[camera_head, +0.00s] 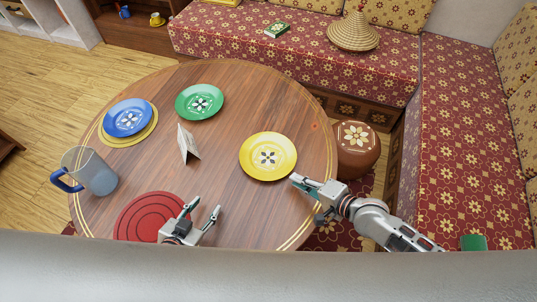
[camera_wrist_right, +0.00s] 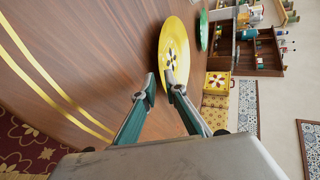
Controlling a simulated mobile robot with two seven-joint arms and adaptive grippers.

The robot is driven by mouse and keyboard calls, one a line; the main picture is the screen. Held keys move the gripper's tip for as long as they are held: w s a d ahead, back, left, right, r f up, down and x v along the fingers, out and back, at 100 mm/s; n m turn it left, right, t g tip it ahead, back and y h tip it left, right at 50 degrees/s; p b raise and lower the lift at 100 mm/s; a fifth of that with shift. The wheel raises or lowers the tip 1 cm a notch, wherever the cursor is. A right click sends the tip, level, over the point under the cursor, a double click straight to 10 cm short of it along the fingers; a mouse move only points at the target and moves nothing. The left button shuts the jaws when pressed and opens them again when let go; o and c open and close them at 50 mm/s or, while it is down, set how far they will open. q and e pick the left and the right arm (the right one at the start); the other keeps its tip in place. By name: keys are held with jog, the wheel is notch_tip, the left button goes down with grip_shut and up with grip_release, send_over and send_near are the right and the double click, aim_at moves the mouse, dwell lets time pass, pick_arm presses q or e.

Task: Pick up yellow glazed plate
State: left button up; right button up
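The yellow glazed plate (camera_head: 268,174) with a dark and white flower centre lies flat on the round wooden table (camera_head: 245,115), right of its middle. It also shows in the right wrist view (camera_wrist_right: 182,80), ahead of the fingers. My right gripper (camera_head: 298,182) has its fingertips close to the plate's lower right rim. In the right wrist view the right gripper (camera_wrist_right: 161,81) is open with a narrow gap, and one fingertip overlaps the plate's near edge; contact cannot be told. My left gripper (camera_head: 204,206) is open and empty, beside the red round mat.
A stool (camera_head: 357,160) and patterned benches stand right and behind.

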aim_at(283, 176)
jog(key=x, duration=0.5)
jog(key=shift+s+a+r, duration=0.1)
jog(key=shift+s+a, duration=0.25)
jog(key=shift+a, duration=0.05)
grip_shut()
jog(key=shift+w, duration=0.1)
jog(key=shift+r, duration=0.15)
